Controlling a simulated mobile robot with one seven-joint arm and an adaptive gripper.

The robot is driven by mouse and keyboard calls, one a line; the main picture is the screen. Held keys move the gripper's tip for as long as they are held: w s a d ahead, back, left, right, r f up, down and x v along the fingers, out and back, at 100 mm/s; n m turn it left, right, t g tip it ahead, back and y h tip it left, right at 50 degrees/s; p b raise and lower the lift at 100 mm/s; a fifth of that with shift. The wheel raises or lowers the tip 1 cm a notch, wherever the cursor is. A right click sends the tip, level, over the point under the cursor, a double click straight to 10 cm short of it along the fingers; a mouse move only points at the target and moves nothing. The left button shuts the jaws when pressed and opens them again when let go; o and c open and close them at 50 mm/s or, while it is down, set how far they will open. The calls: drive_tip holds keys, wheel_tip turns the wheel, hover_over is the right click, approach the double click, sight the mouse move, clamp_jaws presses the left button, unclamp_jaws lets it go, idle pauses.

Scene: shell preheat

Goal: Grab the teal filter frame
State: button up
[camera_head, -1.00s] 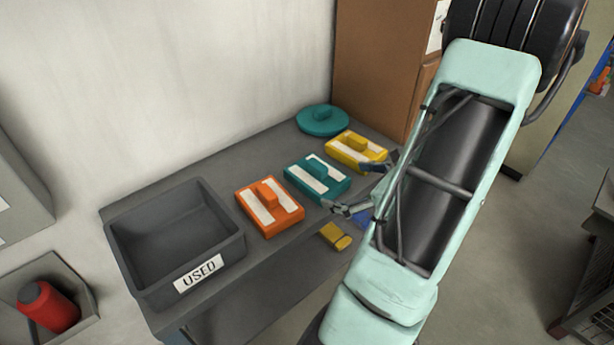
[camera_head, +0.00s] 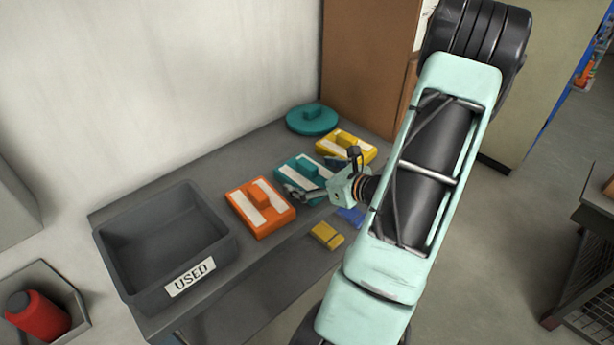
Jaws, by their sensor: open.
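The teal filter frame (camera_head: 287,169) is a flat block with pale strips and a raised handle. It lies on the grey bench between an orange and a yellow frame. My gripper (camera_head: 308,177) is open, with its fingers spread over the near right part of the teal frame. One finger is near its front edge and the other near its back right. My gripper hides part of the frame, and I cannot tell whether they touch.
The orange frame (camera_head: 260,207) lies just left, the yellow frame (camera_head: 347,145) behind right. A teal round lid (camera_head: 312,121) sits at the back. A small yellow block (camera_head: 327,236) and a blue item (camera_head: 351,216) lie in front. The grey USED bin (camera_head: 165,240) stands left.

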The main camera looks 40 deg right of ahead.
drive_tip(key=shift+w+f, duration=0.15)
drive_tip(key=shift+w, duration=0.2)
drive_tip(key=shift+c, duration=0.4)
drive_tip(key=c, duration=1.4)
